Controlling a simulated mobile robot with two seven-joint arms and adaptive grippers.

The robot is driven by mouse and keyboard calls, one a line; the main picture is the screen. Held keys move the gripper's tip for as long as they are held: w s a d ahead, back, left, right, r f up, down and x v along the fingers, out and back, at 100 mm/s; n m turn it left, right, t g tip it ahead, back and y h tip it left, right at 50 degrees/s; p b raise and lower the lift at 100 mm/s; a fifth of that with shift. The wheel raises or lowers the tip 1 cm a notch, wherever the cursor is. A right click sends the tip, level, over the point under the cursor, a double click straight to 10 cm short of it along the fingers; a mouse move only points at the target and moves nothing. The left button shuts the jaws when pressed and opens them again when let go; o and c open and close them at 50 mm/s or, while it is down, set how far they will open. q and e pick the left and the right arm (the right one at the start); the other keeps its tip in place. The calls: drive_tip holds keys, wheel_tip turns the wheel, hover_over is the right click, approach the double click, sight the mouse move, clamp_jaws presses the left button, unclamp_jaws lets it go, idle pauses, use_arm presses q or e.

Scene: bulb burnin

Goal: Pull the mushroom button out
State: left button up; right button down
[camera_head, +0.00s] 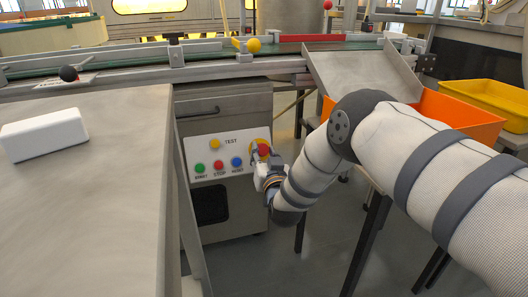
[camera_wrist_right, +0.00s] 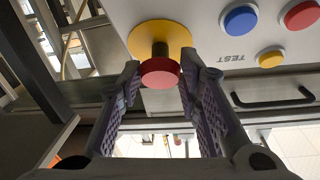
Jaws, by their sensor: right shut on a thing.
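The red mushroom button (camera_head: 263,149) sits on a yellow round plate (camera_head: 256,142) at the right of the white control panel (camera_head: 200,151). In the right wrist view the red head of the mushroom button (camera_wrist_right: 160,73) stands out from the yellow plate (camera_wrist_right: 143,35) on a dark stem. My right gripper (camera_head: 268,163) is at the button, partly hiding it in the head view. In the wrist view the fingertips of the right gripper (camera_wrist_right: 160,77) flank the red head left and right, shut on it. My left gripper is not in view.
The panel also has a green button (camera_head: 200,168), a red stop button (camera_head: 219,166), a blue button (camera_head: 237,162) and a yellow test button (camera_head: 215,143). A grey table (camera_head: 100,190) with a white block (camera_head: 45,134) stands left. An orange bin (camera_head: 455,119) stands right.

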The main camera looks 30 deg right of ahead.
drive_tip(key=c, duration=1.1)
unclamp_jaws()
drive_tip(key=shift+s, duration=0.1)
drive_tip(key=v, duration=1.2)
